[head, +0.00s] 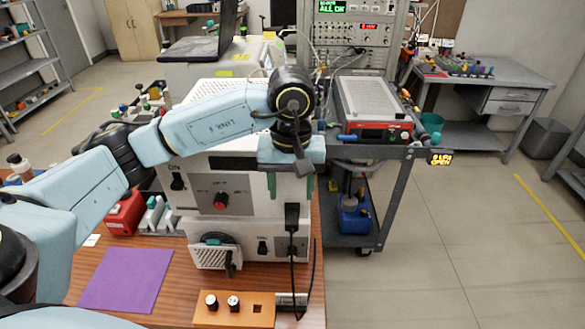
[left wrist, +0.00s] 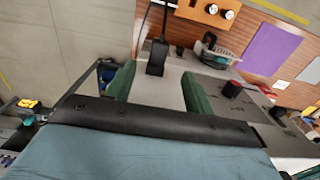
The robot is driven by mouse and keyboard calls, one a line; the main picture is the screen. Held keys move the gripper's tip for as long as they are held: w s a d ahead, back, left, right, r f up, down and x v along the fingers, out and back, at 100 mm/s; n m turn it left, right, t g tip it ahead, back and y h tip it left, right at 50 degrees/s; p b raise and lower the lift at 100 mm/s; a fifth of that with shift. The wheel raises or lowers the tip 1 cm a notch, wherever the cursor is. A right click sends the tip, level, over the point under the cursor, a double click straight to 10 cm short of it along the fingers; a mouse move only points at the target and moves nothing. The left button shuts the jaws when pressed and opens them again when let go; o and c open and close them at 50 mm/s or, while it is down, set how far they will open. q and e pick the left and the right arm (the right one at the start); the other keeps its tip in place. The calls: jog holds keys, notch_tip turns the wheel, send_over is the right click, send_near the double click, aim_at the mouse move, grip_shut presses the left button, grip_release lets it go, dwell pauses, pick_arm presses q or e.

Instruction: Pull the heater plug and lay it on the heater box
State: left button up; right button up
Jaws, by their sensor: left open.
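A black plug (head: 291,216) sits upright at the lower right of the white box's front, with a black cable running down to the table. It also shows in the left wrist view (left wrist: 157,58), its cable leading away at the top. My left gripper (head: 292,174) points down above the plug, in front of the white box (head: 245,190). In the left wrist view its green fingers (left wrist: 157,78) are wide apart, with the plug in the gap; I cannot tell its depth. Nothing is gripped. I cannot tell which housing is the heater box. My right gripper is not in view.
A small vented unit (head: 214,257) stands at the front left of the white box. An orange block with knobs (head: 234,309) and a purple mat (head: 122,280) lie on the wooden table. A grey cart (head: 385,152) stands at the right, with open floor beyond it.

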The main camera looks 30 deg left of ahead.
aim_at(292, 221)
pick_arm(q)
notch_tip(292, 221, down, 8)
jog(key=shift+f, duration=0.1)
dwell(0.4)
jog(key=c, duration=1.1)
jog(key=shift+s+d, duration=0.1)
jog(key=s+d, duration=0.3)
jog(key=s, duration=0.3)
jog(key=shift+s+d+b, duration=0.15)
jog(key=shift+d+b, duration=0.25)
dwell(0.8)
dwell(0.5)
